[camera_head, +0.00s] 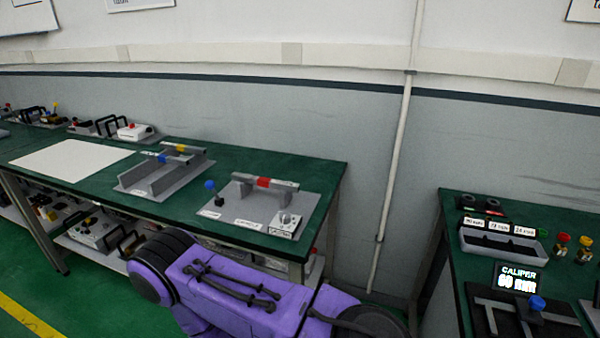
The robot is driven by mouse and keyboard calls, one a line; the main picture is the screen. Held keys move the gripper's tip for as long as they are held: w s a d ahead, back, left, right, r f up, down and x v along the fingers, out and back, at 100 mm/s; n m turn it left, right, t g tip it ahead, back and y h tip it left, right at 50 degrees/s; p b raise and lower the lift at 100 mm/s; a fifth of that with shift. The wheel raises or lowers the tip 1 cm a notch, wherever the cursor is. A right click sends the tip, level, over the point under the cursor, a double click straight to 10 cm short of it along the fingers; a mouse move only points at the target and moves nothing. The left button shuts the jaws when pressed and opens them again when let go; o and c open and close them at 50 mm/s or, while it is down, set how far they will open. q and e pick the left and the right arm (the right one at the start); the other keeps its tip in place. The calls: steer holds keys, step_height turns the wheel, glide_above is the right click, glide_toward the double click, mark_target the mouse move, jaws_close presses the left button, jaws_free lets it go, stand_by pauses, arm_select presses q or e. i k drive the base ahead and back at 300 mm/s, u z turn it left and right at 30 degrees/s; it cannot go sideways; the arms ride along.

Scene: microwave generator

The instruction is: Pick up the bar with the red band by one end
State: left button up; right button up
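The bar with the red band (285,184) is a grey bar lying level across grey supports on a grey base plate (232,218), near the right end of the green table. The red band (264,183) is around its middle, and both ends look free. Neither of my grippers shows in the head view. A purple and black link of mine fills the bottom middle, in front of the table, apart from the bar in the picture.
A blue knob (210,185) and a white box with a dial (287,224) share the bar's plate. To the left, a grey rack (150,182) carries bars with yellow and blue bands. A white sheet (72,159) lies farther left. A second green table (462,206) stands right.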

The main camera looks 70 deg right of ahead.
mark_target(269, 182)
steer(key=z, duration=0.05)
steer(key=k, duration=0.15)
steer(key=z, duration=1.05)
